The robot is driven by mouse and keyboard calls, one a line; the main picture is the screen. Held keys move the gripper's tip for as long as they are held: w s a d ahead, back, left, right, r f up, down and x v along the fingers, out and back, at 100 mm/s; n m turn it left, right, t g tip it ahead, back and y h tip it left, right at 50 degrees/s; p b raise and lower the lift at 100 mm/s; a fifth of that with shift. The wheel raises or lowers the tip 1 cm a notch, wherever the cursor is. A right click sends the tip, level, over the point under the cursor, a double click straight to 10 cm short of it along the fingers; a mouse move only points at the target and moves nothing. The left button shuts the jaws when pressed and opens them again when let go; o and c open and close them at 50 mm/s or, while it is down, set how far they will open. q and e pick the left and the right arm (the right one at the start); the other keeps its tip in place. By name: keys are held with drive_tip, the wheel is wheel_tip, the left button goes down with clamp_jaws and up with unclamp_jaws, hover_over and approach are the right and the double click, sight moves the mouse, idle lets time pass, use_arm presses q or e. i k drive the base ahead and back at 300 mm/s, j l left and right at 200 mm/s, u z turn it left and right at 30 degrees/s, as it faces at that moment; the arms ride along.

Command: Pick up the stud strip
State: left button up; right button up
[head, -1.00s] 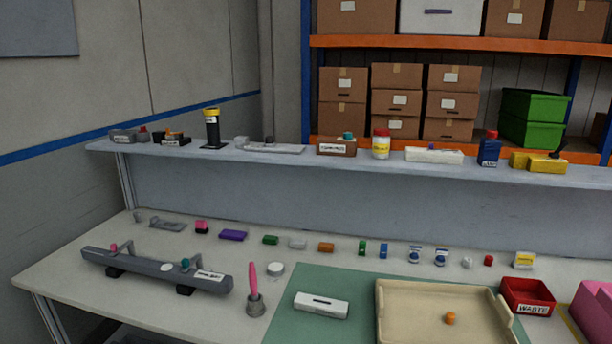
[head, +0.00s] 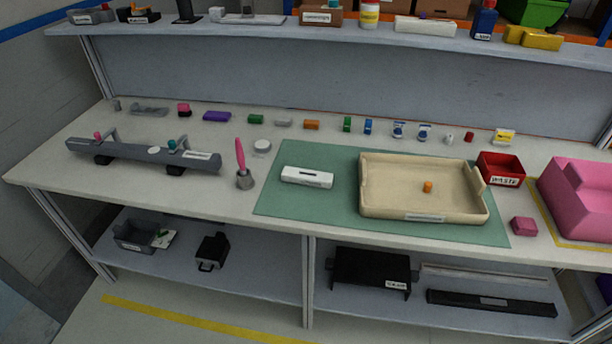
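I cannot tell for sure which thing is the stud strip. A white labelled bar (head: 426,26) lies farther right on that shelf. A small flat grey part (head: 148,110) lies at the back left of the table. A white block with a dark slot (head: 307,177) lies on the green mat (head: 335,153). Neither of my grippers shows in the head view.
A beige tray (head: 375,208) with a small orange piece (head: 428,187) stands on the mat. A red waste bin (head: 500,168) and a large pink block (head: 580,195) stand right. A long grey bar (head: 130,154) lies left. Several small coloured blocks line the back. Lower shelves hold bins.

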sight(292, 175)
drive_tip(key=i+j+z, duration=0.4)
drive_tip(key=i+j, duration=0.15)
drive_tip(key=j, duration=0.15)
drive_tip(key=i+j+z, duration=0.15)
drive_tip(key=j, duration=0.25)
drive_tip(key=i+j+z, duration=0.2)
drive_tip(key=i+j, duration=0.15)
drive_tip(key=j, duration=0.1)
